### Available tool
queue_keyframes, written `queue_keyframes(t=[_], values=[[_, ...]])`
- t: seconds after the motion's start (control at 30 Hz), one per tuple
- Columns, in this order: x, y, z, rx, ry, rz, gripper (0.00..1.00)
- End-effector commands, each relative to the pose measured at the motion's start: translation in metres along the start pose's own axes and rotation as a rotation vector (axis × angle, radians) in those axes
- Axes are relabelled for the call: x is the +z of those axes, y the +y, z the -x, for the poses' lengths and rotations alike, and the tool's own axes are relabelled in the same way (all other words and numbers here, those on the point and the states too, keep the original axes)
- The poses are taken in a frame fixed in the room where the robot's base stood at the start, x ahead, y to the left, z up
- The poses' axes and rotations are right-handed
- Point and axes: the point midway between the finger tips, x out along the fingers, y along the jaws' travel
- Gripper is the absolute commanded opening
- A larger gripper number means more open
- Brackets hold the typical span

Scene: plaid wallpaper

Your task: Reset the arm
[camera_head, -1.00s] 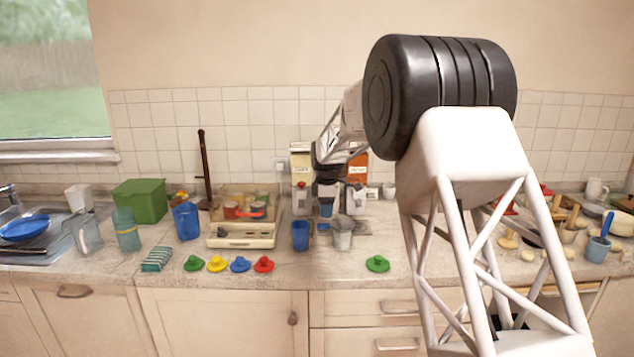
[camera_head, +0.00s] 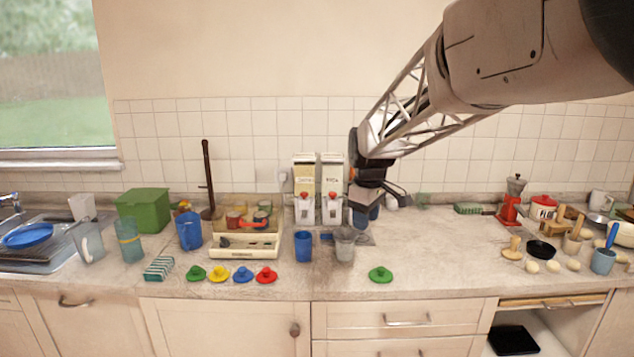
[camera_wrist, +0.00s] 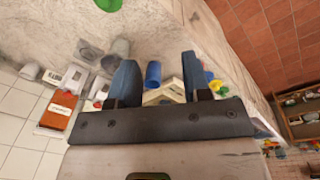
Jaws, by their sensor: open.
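My gripper (camera_head: 368,212) hangs over the counter in the head view, just right of the white dispensers, with its blue fingers low. In the wrist view my gripper (camera_wrist: 158,78) has its two blue fingers apart with nothing held between them. A blue cup (camera_wrist: 153,72) shows in the gap, beyond the fingertips; a blue cup (camera_head: 303,246) also stands on the counter in the head view. A grey cup (camera_head: 344,243) stands close left of my gripper. The gripper partly hides what stands behind it.
White dispensers (camera_head: 304,190) stand against the tiles; an orange-labelled one (camera_wrist: 59,112) shows in the wrist view. Coloured lids (camera_head: 242,275) lie along the front, with a green lid (camera_head: 380,275) apart. A red grinder (camera_head: 511,207) and kitchenware are right. Counter between is mostly clear.

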Motion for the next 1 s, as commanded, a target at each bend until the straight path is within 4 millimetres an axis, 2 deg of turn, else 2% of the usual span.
queue_keyframes(t=[0.2,0.5,0.73,1.0], values=[[0.047,-0.039,0.019,0.017,0.014,-0.135,0.44],[0.109,-0.093,0.033,0.037,0.035,-0.325,0.44],[0.154,-0.136,0.035,0.049,0.052,-0.468,0.44],[0.206,-0.188,0.029,0.062,0.076,-0.639,0.44]])
